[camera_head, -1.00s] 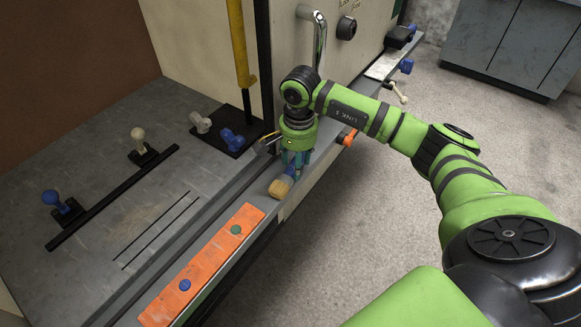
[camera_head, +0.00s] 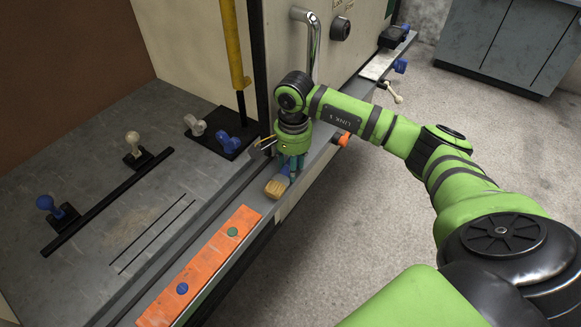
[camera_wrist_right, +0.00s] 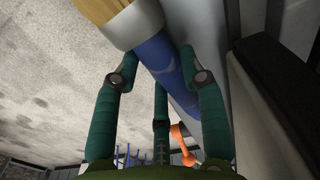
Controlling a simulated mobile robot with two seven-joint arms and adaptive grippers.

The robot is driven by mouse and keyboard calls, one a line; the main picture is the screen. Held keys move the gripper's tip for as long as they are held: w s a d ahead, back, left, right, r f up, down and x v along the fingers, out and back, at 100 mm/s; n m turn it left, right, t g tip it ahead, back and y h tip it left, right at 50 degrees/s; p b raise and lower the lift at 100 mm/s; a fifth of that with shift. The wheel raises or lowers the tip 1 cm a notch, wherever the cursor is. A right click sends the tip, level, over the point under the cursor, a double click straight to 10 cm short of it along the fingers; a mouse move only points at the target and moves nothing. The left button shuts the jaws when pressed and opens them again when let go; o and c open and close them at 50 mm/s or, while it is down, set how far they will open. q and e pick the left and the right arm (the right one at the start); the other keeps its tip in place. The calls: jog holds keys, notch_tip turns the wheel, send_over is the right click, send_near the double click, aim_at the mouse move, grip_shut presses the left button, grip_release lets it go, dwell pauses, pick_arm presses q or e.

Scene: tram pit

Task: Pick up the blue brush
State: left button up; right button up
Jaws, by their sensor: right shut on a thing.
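The blue brush has pale tan bristles (camera_head: 275,188) and lies on the narrow grey ledge, just beyond the orange strip. My right gripper (camera_head: 291,164) comes down from above and is shut on the brush at its blue handle. In the right wrist view, the blue handle (camera_wrist_right: 168,62) runs between the teal fingers, with a pale collar and the bristles at the top. The far end of the handle is hidden by the gripper. Whether the brush still touches the ledge cannot be told. My left gripper is not in view.
An orange strip (camera_head: 212,262) with a green and a blue knob lies on the ledge. A metal handrail (camera_head: 313,40) and a cabinet wall stand close behind my gripper. Levers with blue and white knobs stand on the grey deck at left. The floor at right is clear.

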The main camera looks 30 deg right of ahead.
jog(key=shift+r, duration=0.45)
notch_tip(320, 180, up, 3)
jog(key=shift+f+b, duration=0.15)
jog(key=shift+b, duration=0.55)
jog(key=s+d+r+b, duration=0.3)
jog(key=s+d+r, duration=0.4)
jog(key=s, duration=0.2)
jog(key=shift+s, duration=0.15)
jog(key=shift+o, duration=1.4)
jog(key=shift+f, duration=0.1)
jog(key=shift+c, duration=1.4)
